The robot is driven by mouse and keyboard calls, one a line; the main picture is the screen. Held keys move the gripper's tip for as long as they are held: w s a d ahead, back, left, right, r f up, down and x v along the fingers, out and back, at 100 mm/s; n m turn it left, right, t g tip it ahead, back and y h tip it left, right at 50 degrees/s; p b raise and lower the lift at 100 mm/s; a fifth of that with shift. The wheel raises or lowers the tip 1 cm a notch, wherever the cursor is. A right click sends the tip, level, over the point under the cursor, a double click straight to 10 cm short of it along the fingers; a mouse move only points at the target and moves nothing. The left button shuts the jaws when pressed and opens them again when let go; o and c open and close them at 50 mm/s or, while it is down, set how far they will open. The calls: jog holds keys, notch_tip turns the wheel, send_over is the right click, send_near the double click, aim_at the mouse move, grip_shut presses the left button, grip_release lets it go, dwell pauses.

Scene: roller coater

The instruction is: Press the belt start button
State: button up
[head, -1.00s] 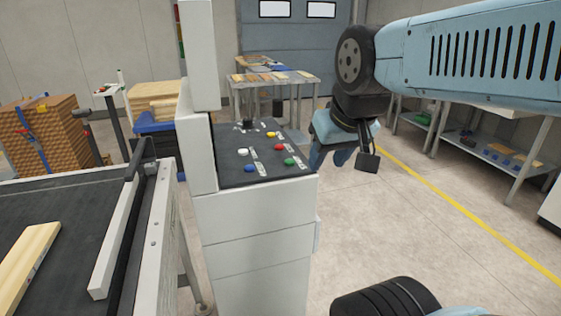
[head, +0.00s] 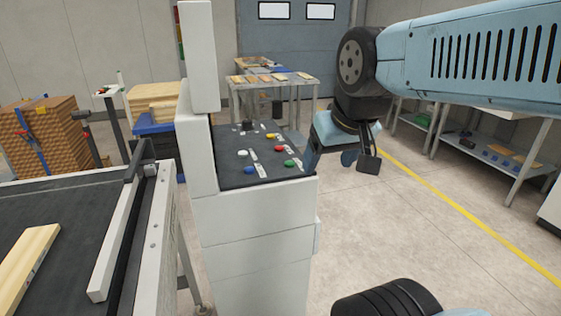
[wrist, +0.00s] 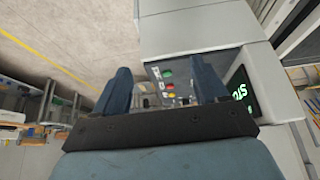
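The control panel (head: 230,178) has a dark sloped face with white (head: 242,153), blue (head: 249,170), yellow (head: 271,136), red (head: 279,149) and green (head: 290,163) buttons. Their labels are too small to read, so I cannot tell which is belt start. My gripper (head: 311,158) is at the panel's right edge, pointing toward it. In the wrist view my gripper (wrist: 161,66) has its two blue fingers wide apart with nothing held. Green (wrist: 168,72), red (wrist: 169,86) and yellow (wrist: 171,96) buttons show between them; the right finger hides part of the panel.
A tall light housing (head: 199,60) rises at the panel's left. A screen with green letters (wrist: 240,92) shows in the wrist view. The roller coater's conveyor (head: 75,220) with a wooden board (head: 27,262) is at left. Floor right of the panel is clear.

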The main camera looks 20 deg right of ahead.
grip_shut()
dwell(0.5)
dwell(0.8)
